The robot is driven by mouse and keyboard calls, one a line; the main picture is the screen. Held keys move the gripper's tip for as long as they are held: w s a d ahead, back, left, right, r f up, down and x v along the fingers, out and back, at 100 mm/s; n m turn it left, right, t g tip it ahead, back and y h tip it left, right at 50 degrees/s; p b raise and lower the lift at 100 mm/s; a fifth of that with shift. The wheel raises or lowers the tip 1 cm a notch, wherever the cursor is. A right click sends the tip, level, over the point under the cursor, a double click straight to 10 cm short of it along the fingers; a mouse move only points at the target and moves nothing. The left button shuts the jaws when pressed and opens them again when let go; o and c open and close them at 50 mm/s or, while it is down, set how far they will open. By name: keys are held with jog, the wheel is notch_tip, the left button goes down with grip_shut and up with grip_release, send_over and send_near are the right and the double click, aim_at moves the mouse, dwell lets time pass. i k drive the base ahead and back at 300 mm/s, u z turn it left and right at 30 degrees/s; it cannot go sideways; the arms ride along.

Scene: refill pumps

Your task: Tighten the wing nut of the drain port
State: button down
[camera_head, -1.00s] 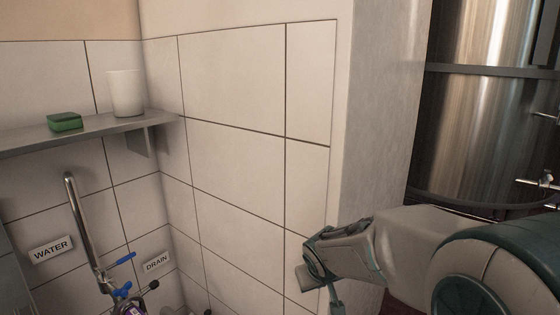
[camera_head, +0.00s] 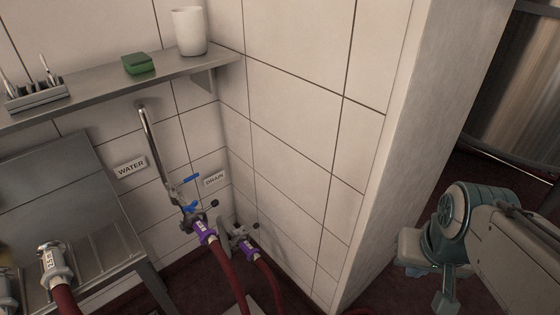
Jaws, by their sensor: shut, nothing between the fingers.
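The DRAIN sign (camera_head: 214,179) is on the tiled wall near the corner. Below it, a low metal port (camera_head: 240,236) in the corner has a dark red hose (camera_head: 262,275) with a purple collar (camera_head: 249,248) joined to it. It looks like the drain port; its wing nut is too small to make out, and I cannot tell how tight it is. My gripper (camera_head: 443,296) is at the lower right, shut and empty, in front of the wall's end and well apart from the port. Its fingertips are hard to make out.
A steel shelf (camera_head: 110,88) juts out above. A steel sink (camera_head: 75,205) stands left. A wall corner (camera_head: 385,170) separates the port from my arm.

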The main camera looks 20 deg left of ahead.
aim_at(239, 231)
jog(key=u, duration=3.75)
jog(key=k, duration=0.8)
jog(key=z, duration=1.45)
jog(key=i, duration=0.7)
jog(key=u, duration=0.05)
